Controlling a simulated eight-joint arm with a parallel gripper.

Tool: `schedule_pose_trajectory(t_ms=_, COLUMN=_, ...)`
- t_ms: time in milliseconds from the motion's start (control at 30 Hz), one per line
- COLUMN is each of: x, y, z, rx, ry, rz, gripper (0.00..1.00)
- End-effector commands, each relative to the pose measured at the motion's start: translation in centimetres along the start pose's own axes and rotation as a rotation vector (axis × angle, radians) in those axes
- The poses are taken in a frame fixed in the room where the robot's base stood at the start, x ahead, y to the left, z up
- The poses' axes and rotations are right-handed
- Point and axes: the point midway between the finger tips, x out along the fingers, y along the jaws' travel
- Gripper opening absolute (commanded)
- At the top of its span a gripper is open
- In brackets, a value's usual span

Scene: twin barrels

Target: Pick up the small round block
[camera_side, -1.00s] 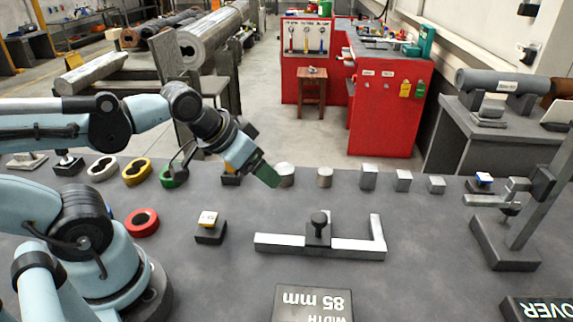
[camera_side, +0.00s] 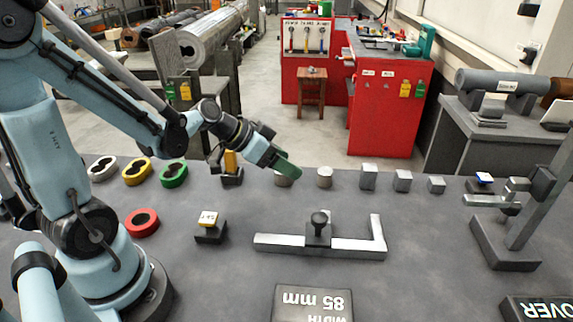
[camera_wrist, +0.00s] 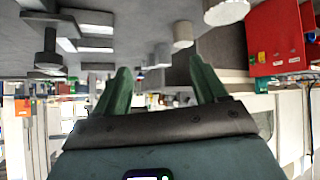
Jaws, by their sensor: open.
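The small round block (camera_side: 325,178) is a short grey cylinder standing upright on the grey bench, in the row of metal blocks. A wider round block (camera_side: 282,180) stands to its left, partly hidden behind my gripper (camera_side: 292,172). My gripper has green fingers and points down to the right, short of the small round block. In the wrist view, which is upside down, my gripper (camera_wrist: 160,70) has its two fingers apart with nothing between them. The small round block (camera_wrist: 182,31) shows there beyond the fingers, near the wider round block (camera_wrist: 226,11).
Rectangular metal blocks (camera_side: 368,178) continue the row to the right. Coloured rings (camera_side: 174,173) and a small black stand (camera_side: 210,230) are at left. A grey measuring stand (camera_side: 510,235) is at right.

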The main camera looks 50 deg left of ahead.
Motion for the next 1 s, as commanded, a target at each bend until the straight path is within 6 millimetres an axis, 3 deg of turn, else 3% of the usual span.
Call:
schedule_pose_trajectory(t_ms=200, x=1.4, y=-3.1, z=0.4, rx=0.073, ry=0.14, rz=0.019, gripper=0.72)
schedule_pose_trajectory(t_ms=400, x=1.7, y=-4.4, z=0.8, rx=0.12, ry=0.216, rz=0.017, gripper=0.72)
schedule_pose_trajectory(t_ms=567, x=2.4, y=-4.5, z=0.7, rx=0.131, ry=0.23, rz=0.017, gripper=0.72)
schedule_pose_trajectory(t_ms=1000, x=7.9, y=-4.3, z=-0.6, rx=0.131, ry=0.228, rz=0.018, gripper=0.72)
